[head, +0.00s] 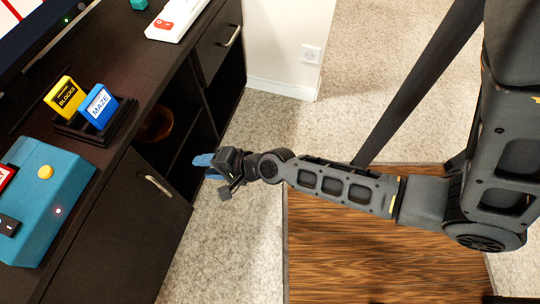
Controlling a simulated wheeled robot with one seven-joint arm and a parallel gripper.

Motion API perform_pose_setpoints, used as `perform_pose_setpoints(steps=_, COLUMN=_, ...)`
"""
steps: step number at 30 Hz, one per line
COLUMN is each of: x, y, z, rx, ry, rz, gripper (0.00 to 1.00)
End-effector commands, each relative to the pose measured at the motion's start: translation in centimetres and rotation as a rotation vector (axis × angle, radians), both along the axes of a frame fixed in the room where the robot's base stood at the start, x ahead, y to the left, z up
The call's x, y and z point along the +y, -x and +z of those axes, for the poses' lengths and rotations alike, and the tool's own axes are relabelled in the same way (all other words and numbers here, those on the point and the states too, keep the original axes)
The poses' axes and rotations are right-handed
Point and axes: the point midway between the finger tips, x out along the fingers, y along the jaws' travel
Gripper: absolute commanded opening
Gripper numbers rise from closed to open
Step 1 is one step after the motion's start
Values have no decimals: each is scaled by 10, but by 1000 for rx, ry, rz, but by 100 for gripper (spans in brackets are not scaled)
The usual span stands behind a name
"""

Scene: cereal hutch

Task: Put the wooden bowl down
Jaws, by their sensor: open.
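The wooden bowl (156,124) is a reddish-brown round shape inside the dark open compartment of the black cabinet (118,190). The cabinet top and shadow hide part of it, and I cannot tell how it rests on the shelf. My gripper (212,175) is outside the cabinet, in front of the open compartment, to the right of and below the bowl in the picture. Its jaws are open, with a blue tip and a dark finger showing. It is apart from the bowl and nothing shows between the jaws.
On the cabinet top are a teal console (48,190), a yellow box (65,97) and a blue box (98,107) in a black holder, and a white device (178,18). A closed door (130,205) borders the opening. Carpet (235,240) lies clear beside the cabinet.

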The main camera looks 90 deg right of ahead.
Motion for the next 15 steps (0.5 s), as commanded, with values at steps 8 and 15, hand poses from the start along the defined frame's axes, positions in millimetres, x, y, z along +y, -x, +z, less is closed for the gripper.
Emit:
perform_pose_setpoints(steps=8, x=57, y=94, z=85, rx=92, ry=708, rz=388, gripper=45)
perform_pose_setpoints(steps=15, x=89, y=145, z=187, rx=63, ry=1295, rz=681, gripper=45)
